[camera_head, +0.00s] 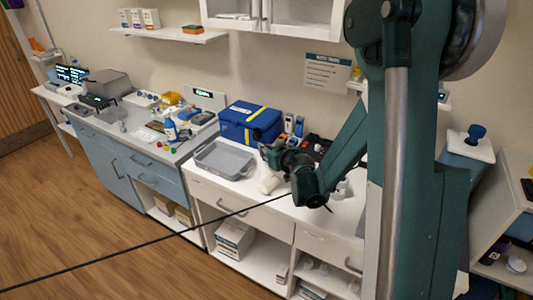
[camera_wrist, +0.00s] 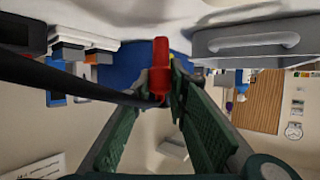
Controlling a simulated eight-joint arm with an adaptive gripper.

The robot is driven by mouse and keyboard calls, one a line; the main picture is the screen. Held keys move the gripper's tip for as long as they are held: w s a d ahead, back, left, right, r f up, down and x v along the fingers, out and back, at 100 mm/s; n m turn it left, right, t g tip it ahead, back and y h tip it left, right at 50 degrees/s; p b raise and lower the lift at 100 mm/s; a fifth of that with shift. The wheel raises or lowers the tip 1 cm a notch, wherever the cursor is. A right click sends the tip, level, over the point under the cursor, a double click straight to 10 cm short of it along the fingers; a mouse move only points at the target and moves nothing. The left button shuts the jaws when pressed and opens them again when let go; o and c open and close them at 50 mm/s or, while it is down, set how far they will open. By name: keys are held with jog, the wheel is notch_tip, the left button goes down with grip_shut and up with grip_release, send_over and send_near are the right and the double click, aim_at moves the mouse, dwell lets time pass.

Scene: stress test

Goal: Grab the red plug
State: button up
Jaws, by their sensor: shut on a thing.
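The red plug (camera_wrist: 161,62) shows in the wrist view, upright in the picture between the tips of my green fingers. My gripper (camera_wrist: 163,92) is shut on it, with the plug's body sticking out past the fingertips. In the head view my gripper (camera_head: 268,153) is above the white counter, in front of the blue case. The plug cannot be made out there. A black cable (camera_head: 150,246) runs from the lower left up to my gripper; in the wrist view the cable (camera_wrist: 75,82) comes in from the left to the plug's base.
A grey tray (camera_head: 222,172) lies on the white counter (camera_head: 233,196) left of my gripper. The blue case (camera_head: 250,122) stands behind. A white cylinder (camera_head: 268,184) lies just below my gripper, and small bottles (camera_head: 341,188) stand to the right. Wooden floor (camera_head: 100,225) is open in front.

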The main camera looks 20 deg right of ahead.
jog(key=shift+r+p, duration=0.9)
jog(key=shift+r, duration=2.95)
jog(key=shift+s, duration=0.1)
